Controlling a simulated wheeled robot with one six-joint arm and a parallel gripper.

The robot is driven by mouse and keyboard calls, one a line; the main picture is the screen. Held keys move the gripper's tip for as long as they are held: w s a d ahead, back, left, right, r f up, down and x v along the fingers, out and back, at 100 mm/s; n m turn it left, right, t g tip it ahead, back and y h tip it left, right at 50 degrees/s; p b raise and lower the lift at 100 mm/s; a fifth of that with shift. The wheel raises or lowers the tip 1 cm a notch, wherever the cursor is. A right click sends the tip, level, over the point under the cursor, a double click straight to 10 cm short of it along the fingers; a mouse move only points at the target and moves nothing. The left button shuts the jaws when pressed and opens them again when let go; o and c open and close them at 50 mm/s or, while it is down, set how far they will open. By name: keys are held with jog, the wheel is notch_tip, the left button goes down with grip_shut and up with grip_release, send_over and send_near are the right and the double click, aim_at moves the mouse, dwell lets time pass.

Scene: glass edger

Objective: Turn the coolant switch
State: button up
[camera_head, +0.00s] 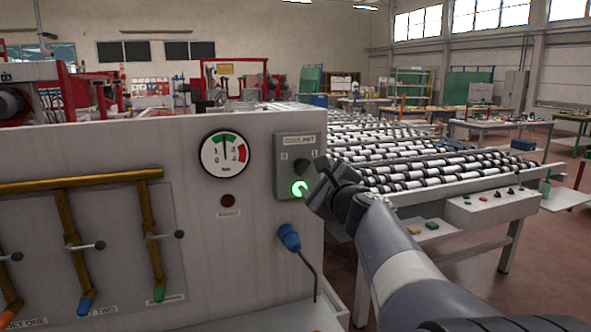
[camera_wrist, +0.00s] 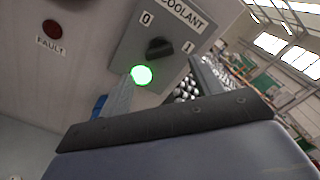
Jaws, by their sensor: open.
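The coolant switch is a black knob (camera_wrist: 160,48) on a grey box (camera_head: 290,143) labelled COOLANT, with marks 0 and 1 above it. Which mark the knob points to, I cannot tell. A green lamp (camera_head: 299,188) glows below the knob; it also shows in the wrist view (camera_wrist: 141,75). My gripper (camera_head: 322,184) is open and empty, just in front of the box at its right side. In the wrist view its two fingers (camera_wrist: 162,70) reach toward the panel, below the knob and apart from each other. In the head view the knob is partly hidden by a finger.
A round gauge (camera_head: 224,154) and a dark red fault lamp (camera_head: 228,200) sit left of the box. A blue-ended hose (camera_head: 289,238) hangs below it. Brass pipes with valves (camera_head: 148,230) are at left. A roller conveyor (camera_head: 430,170) stands behind at right.

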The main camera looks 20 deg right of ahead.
aim_at(305, 169)
jog(key=shift+w+p, duration=0.45)
jog(key=shift+w, duration=2.45)
jog(key=shift+c, duration=0.4)
jog(key=c, duration=0.9)
